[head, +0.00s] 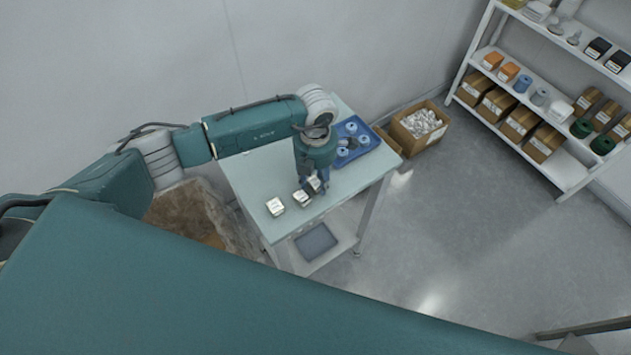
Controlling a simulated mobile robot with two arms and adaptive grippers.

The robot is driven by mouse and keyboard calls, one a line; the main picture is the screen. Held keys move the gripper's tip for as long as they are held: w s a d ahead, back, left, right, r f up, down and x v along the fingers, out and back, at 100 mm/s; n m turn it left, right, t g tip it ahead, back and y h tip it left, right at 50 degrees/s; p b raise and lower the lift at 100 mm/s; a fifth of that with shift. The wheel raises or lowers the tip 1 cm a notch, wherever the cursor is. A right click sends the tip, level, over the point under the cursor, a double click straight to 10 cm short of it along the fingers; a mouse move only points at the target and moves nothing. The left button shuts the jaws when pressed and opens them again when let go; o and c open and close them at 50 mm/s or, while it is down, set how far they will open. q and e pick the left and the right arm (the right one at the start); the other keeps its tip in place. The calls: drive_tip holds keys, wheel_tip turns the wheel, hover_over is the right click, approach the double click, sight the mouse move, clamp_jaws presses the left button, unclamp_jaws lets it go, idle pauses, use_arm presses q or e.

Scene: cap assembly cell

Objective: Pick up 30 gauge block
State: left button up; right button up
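Small pale metallic blocks sit near the front edge of the table (252,182). One block (275,206) stands alone on the left, with a dark marking too small to read. Another block (301,197) lies just to its right, right by the fingers of my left gripper (313,190). A further pale block seems to show partly behind the fingers. I cannot tell which is the 30 gauge block. My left gripper points down at the blocks; its fingertips are too small and covered to show whether they hold one. My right gripper is out of view.
A blue tray (374,139) with several blue and white round parts stands at the table's back right. A cardboard box (407,141) of pale pieces is beyond it. A shelf unit (566,172) with boxes and spools stands at right. Open floor lies between.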

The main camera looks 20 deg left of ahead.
use_arm(q)
clamp_jaws()
drive_tip(key=shift+r, duration=0.1)
